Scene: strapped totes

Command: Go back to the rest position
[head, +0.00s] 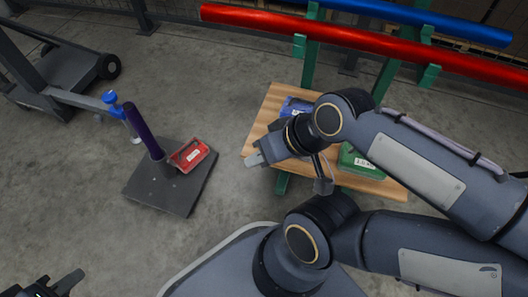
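My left gripper (52,287) shows only partly in the bottom left corner, over bare floor and apart from the totes. My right gripper (262,152) is above the left edge of a wooden table (258,132). I see its fingertips side-on and cannot tell the gap between them. A blue tote (292,105) and a green tote (356,163) are on the table, both partly hidden by my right arm. A red tote (189,153) with a white label lies on a dark platform (165,192).
Red and blue pipes (350,38) rest on a green rack (310,50) behind the table. A purple post (143,130) stands on the platform, near a blue-knobbed bar (110,98). A wheeled cart (70,70) is at upper left. Floor between platform and table is clear.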

